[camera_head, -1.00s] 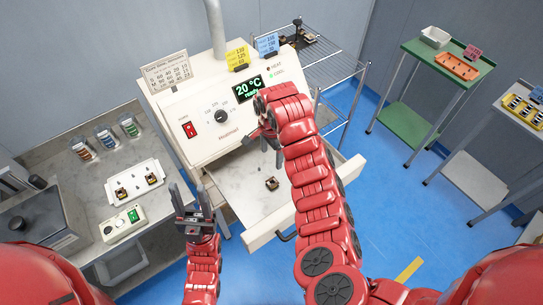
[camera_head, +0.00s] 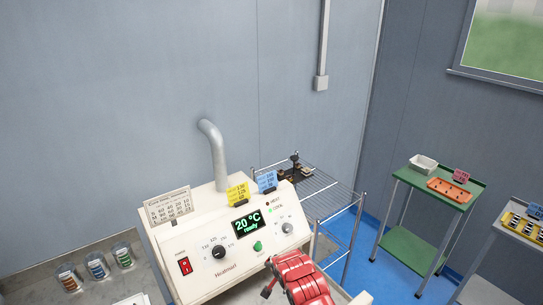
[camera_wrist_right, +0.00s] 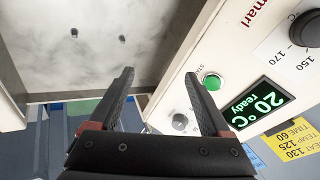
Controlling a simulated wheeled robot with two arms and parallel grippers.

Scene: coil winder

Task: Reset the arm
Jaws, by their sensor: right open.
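My right arm (camera_head: 303,279) comes in at the bottom edge of the head view, in front of the white Heatmari machine (camera_head: 200,268). In the right wrist view, my right gripper (camera_wrist_right: 159,75) is open, with nothing between its fingers. The fingers point toward the machine's front, near the green button (camera_wrist_right: 212,82) and the lit display (camera_wrist_right: 257,103). The display (camera_head: 247,222) reads 20 °C ready in the head view. My left gripper is out of view.
A bent grey pipe (camera_head: 214,155) rises behind the machine. A wire rack (camera_head: 325,194) stands to its right. A green cart (camera_head: 436,190) holds a white bin and an orange tray (camera_head: 455,190). Cups of coils (camera_head: 97,266) stand at lower left. Blue floor is free between rack and cart.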

